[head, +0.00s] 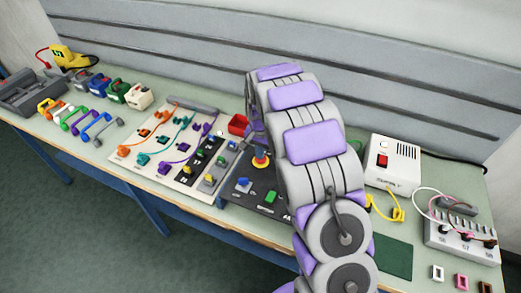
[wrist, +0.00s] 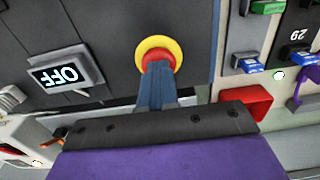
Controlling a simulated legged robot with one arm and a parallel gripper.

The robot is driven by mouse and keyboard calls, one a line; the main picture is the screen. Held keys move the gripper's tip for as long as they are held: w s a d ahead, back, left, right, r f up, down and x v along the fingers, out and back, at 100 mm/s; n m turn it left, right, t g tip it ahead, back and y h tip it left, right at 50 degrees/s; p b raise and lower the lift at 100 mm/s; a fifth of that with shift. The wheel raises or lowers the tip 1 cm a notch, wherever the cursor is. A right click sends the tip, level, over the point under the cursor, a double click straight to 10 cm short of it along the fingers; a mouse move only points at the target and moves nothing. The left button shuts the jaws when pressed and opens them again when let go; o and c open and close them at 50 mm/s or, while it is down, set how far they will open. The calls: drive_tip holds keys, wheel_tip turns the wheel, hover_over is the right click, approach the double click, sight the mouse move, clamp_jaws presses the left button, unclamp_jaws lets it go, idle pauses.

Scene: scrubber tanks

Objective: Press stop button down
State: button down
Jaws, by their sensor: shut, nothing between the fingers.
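The stop button is a round red mushroom cap with a yellow ring (wrist: 147,47) in the wrist view, set on a dark panel (wrist: 110,25). In the head view the stop button (head: 261,163) is a small red and yellow spot left of my arm. My gripper (wrist: 158,68) is shut and empty, and its blue fingers overlap the button's lower part in the wrist view. Whether the fingertips touch the cap I cannot tell. In the head view my arm hides most of the gripper.
A display reading OFF (wrist: 65,76) sits on the same panel. A red bin (wrist: 246,100) stands beside the gripper in the wrist view. A white power supply box (head: 392,165) stands right of my arm. A board with coloured cables (head: 170,150) lies left of the panel.

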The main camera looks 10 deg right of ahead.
drive_tip(key=shift+s+f, duration=0.65)
drive_tip(key=shift+f, duration=0.15)
wheel_tip(320, 180, up, 16)
drive_tip(key=w+p, duration=0.1)
drive_tip(key=p, duration=0.2)
drive_tip(key=shift+w+f, duration=0.2)
drive_tip(key=shift+f, duration=0.05)
drive_tip(key=shift+a, duration=0.1)
drive_tip(key=shift+s, duration=0.1)
drive_tip(key=s+r+n+g, duration=0.1)
drive_tip(key=s+r+n, duration=0.2)
drive_tip(key=s, duration=1.8)
drive_tip(key=s+r+n+g, duration=0.1)
drive_tip(key=s+r+n, duration=0.2)
drive_tip(key=s, duration=1.7)
drive_tip(key=shift+s+a+n, duration=0.25)
drive_tip(key=shift+s+n, duration=0.1)
drive_tip(key=shift+n, duration=0.25)
